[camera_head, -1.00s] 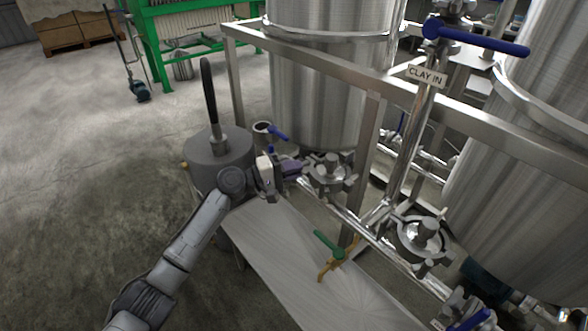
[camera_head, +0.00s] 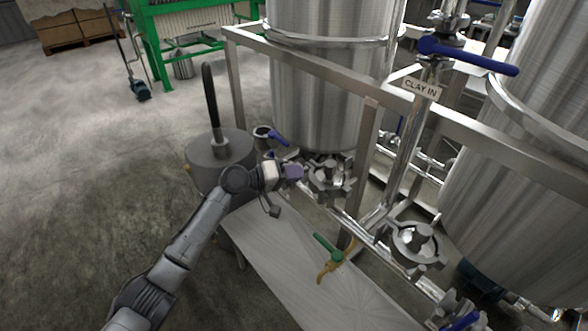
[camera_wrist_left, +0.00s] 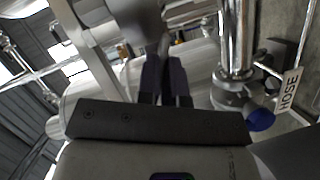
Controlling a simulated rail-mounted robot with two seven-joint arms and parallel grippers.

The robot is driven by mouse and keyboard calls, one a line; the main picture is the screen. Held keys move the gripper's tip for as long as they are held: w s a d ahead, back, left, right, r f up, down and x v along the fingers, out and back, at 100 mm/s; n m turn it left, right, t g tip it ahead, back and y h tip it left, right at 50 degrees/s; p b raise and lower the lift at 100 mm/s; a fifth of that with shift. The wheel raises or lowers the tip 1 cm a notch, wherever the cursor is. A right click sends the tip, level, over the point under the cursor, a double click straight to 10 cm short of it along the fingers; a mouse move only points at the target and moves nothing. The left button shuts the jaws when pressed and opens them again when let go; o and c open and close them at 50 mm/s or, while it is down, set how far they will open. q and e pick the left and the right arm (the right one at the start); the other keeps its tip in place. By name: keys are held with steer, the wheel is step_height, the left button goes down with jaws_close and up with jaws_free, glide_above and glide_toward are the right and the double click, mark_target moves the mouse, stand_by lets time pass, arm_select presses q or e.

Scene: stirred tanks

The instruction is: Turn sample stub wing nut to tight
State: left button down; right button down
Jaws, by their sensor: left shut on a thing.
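My left gripper (camera_head: 296,173) reaches in from the left to the steel fittings below the left tank. Its dark purplish fingers are beside a clamp with a lobed ring (camera_head: 330,178). In the left wrist view the two fingers (camera_wrist_left: 165,82) are nearly parallel with a narrow gap, and point at metal pipework. The gripper is shut on a small part that I take to be the sample stub wing nut. The fingers hide it in the head view, and its wing angle cannot be made out. My right gripper is in neither view.
A steel frame post (camera_head: 362,150) stands close right of the gripper. A blue-handled valve (camera_head: 277,138) is just above it. A grey drum (camera_head: 222,158) stands left. A second clamp (camera_head: 415,240) is lower right.

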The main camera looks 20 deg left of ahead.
arm_select(q)
steer(key=m+y+p, duration=0.1)
steer(key=m+p, duration=0.1)
steer(key=p, duration=0.1)
steer(key=m+y+p, duration=0.2)
steer(key=m+p, duration=0.1)
steer(key=m+y+p, duration=0.1)
steer(key=m+p, duration=0.1)
steer(key=shift+s+d+r+m+t+y+p, duration=0.15)
steer(key=shift+d+r+m+t+y+p, duration=0.15)
steer(key=shift+y+p, duration=0.1)
steer(key=shift+f, duration=0.15)
stand_by(0.4)
steer(key=c, duration=1.3)
jaws_free()
steer(key=shift+o, duration=0.2)
steer(key=shift+a, duration=0.1)
